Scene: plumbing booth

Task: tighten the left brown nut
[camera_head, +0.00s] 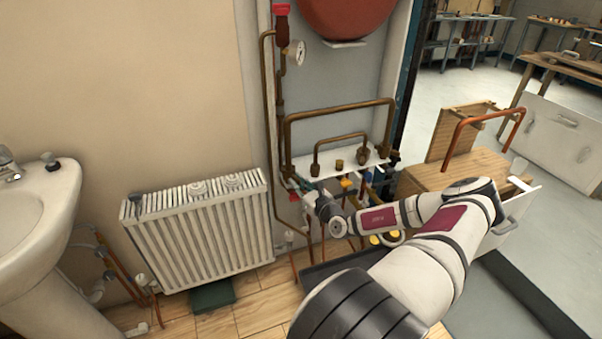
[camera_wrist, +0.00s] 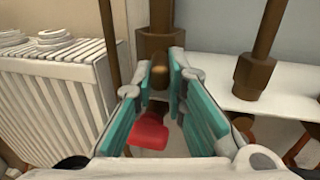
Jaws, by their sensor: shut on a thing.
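The left brown nut (camera_head: 288,168) is at the foot of the tall left pipe, at the left end of the white shelf (camera_head: 300,162). In the wrist view, the nut (camera_wrist: 160,44) stands upright, straight ahead between my fingers. My gripper (camera_head: 305,187) reaches in from the front right. In the wrist view, the teal pads of my gripper (camera_wrist: 162,72) are on both sides of the fitting's lower part, shut on it. A small round brown end (camera_wrist: 159,74) shows between the pads. The exact contact is partly hidden by the fingers.
Another brown nut (camera_wrist: 256,76) stands on the shelf to the right. A red handle (camera_wrist: 148,132) is below, between my fingers. A white radiator (camera_head: 205,228) stands left. A wooden box (camera_head: 455,172) with a copper pipe (camera_head: 483,121) is at the right.

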